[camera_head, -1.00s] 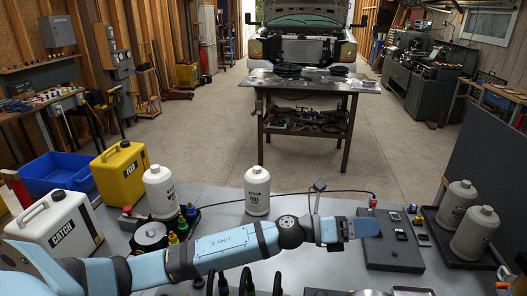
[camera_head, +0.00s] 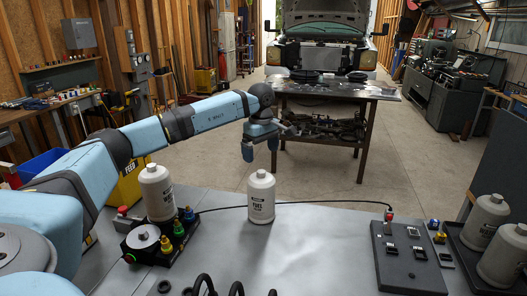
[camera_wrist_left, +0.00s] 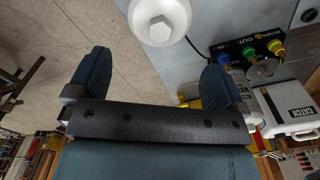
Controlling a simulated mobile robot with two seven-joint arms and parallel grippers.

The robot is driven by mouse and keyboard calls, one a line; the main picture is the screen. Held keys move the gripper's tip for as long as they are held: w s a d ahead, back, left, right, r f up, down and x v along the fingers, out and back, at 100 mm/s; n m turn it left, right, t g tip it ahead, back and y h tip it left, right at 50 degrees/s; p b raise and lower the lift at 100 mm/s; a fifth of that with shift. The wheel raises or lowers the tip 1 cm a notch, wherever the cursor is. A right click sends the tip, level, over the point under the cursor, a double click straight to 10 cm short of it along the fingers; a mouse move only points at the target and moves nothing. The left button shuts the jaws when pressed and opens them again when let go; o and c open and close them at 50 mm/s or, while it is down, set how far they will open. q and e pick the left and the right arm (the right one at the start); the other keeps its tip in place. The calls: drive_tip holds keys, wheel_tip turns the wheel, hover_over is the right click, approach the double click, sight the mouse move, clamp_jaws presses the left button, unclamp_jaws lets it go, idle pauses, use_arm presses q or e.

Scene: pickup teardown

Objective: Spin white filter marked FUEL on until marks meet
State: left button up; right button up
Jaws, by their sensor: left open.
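A white filter (camera_head: 261,199) with a dark label, apparently reading FUEL, stands upright on the grey bench. A white filter with a hex top (camera_wrist_left: 160,20) shows beyond my fingertips in the left wrist view. My left gripper (camera_head: 260,156) is open and empty, fingers pointing down, above the labelled filter in the head view. It also shows in the left wrist view (camera_wrist_left: 154,62). A black block (camera_head: 140,256) with a silver round part (camera_head: 147,234) and coloured fittings sits at the bench's left. A second white filter (camera_head: 158,195) stands behind it. Alignment marks cannot be made out.
A yellow jug (camera_head: 127,185) and blue bin (camera_head: 40,163) stand at left. A black board (camera_head: 408,262), tray (camera_head: 462,262) and grey filters (camera_head: 486,222) are at right. A cable (camera_head: 330,203) crosses the bench. The bench's middle front is mostly clear.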

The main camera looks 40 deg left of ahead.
sight(261, 172)
use_arm(q)
wheel_tip(261, 172, down, 7)
drive_tip(key=b, duration=0.5)
drive_tip(key=shift+f+b, duration=0.35)
drive_tip(key=shift+f, duration=0.15)
drive_tip(key=shift+d+f, duration=0.1)
drive_tip(key=shift+f, duration=0.05)
use_arm(e)
drive_tip(key=shift+m, duration=0.3)
drive_tip(key=f, duration=0.2)
drive_tip(key=w+f, duration=0.1)
drive_tip(key=f, duration=0.1)
drive_tip(key=shift+a, duration=0.3)
drive_tip(key=shift+r, duration=0.15)
use_arm(q)
drive_tip(key=shift+c, duration=0.5)
